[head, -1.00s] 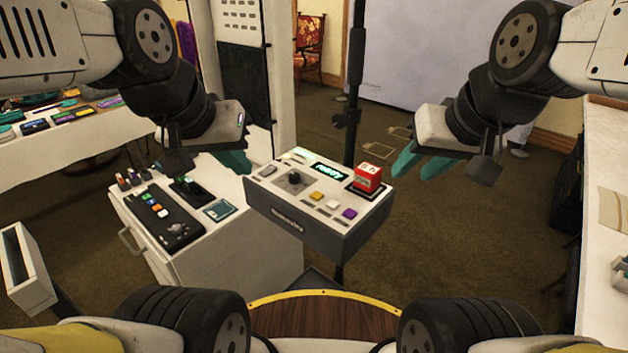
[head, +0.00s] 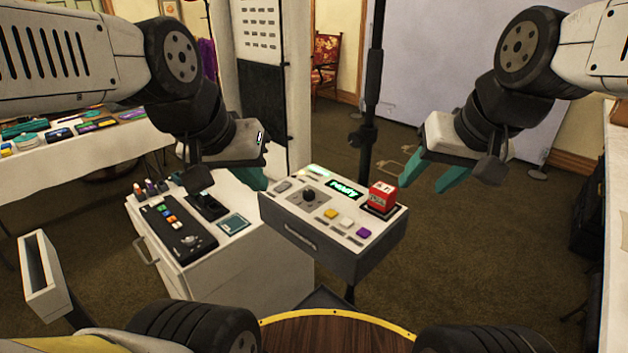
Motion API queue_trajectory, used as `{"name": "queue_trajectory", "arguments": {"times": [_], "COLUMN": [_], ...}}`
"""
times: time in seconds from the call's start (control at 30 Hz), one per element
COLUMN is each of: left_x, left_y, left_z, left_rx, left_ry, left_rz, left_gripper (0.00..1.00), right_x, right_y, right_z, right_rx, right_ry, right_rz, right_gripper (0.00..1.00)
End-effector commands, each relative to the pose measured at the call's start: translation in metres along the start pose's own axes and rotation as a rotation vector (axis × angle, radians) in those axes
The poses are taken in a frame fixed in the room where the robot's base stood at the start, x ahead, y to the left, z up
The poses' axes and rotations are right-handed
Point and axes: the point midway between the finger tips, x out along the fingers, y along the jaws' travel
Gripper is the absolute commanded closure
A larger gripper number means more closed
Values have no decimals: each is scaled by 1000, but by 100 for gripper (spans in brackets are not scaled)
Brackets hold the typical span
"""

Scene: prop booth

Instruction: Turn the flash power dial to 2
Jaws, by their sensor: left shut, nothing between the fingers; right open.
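The control box (head: 330,258) stands on a pole in the middle of the head view. A black dial (head: 308,195) sits on a grey plate at the left of its top; its setting is too small to read. Behind the dial is a lit green display (head: 343,190) that seems to read "ready". My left gripper (head: 262,184) is shut and empty, above and behind the box's left end, apart from the dial. My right gripper (head: 428,178) is open and empty, just right of the red block on the box.
The red block (head: 382,194) stands at the box's back right, with yellow, white and purple buttons (head: 364,233) in front. A white cabinet (head: 225,268) with a black button panel (head: 175,228) stands to the left. A dark stand pole (head: 370,100) rises behind the box.

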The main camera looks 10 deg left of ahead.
Motion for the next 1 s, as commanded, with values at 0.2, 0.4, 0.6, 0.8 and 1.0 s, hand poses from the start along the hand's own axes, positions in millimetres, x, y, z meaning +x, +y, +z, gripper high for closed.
{"name": "queue_trajectory", "arguments": {"times": [0.2,0.4,0.6,0.8,1.0], "left_x": [0,0,0,0,0], "left_y": [0,0,0,0,0], "left_z": [0,0,0,0,0], "left_rx": [0,0,0,0,0], "left_ry": [0,0,0,0,0], "left_rz": [0,0,0,0,0], "left_gripper": [100,100,100,100,100], "right_x": [24,59,106,160,199], "right_y": [-27,-60,-100,-144,-174], "right_z": [-49,-88,-116,-129,-129], "right_rx": [59,120,175,227,263], "right_ry": [-129,-239,-337,-419,-462], "right_rz": [8,43,99,174,235], "right_gripper": [51,51,51,51,51]}}
